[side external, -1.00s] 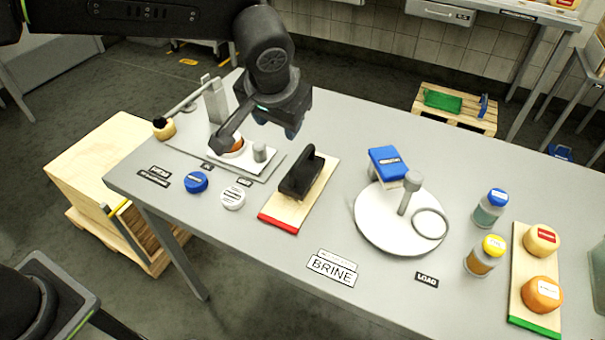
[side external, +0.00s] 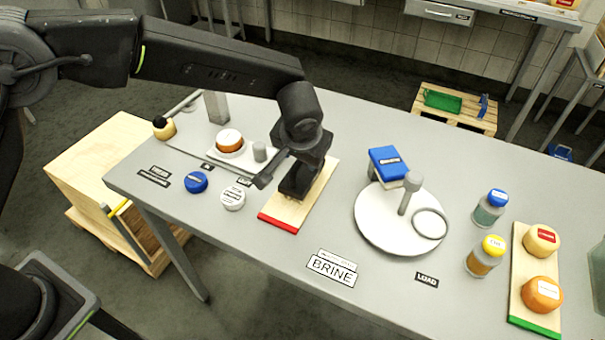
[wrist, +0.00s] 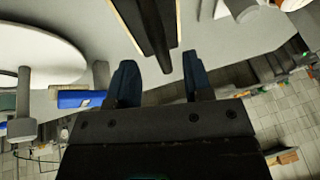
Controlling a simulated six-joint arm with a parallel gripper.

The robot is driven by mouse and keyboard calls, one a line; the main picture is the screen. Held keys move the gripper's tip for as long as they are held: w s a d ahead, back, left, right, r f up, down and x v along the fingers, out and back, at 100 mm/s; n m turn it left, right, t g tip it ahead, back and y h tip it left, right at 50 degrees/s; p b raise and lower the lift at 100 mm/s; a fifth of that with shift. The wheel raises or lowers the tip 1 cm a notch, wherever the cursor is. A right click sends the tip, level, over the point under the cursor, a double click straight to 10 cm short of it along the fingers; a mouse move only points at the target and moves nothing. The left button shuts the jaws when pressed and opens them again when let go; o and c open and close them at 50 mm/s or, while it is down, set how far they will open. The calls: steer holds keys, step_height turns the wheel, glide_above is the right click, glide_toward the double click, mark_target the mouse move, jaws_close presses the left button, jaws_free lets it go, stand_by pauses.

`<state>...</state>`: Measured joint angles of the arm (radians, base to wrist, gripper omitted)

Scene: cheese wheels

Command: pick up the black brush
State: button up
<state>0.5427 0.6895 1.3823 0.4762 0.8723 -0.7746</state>
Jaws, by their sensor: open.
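The black brush (side external: 297,186) lies on a wooden board with a red end (side external: 281,215) near the middle of the table. In the side view my gripper (side external: 300,158) is over the brush and hides its upper part. In the wrist view the dark brush (wrist: 155,28) runs down from the top edge over the pale board. My gripper (wrist: 158,80) shows there with two blue-black fingers apart and nothing between their tips. The brush lies in line with the gap, beyond the tips. I cannot tell the exact height between them.
Left of the brush are a tray with an orange-and-white cheese (side external: 229,141), a blue disc (side external: 196,182) and a white disc (side external: 232,197). To the right are a white round plate (side external: 385,235) with a post and a blue-topped block (side external: 388,162).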

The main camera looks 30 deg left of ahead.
mark_target(303, 170)
steer(key=x, duration=0.4)
steer(key=shift+w+a, duration=0.1)
steer(key=shift+r, duration=0.1)
steer(key=shift+c, duration=0.4)
jaws_close()
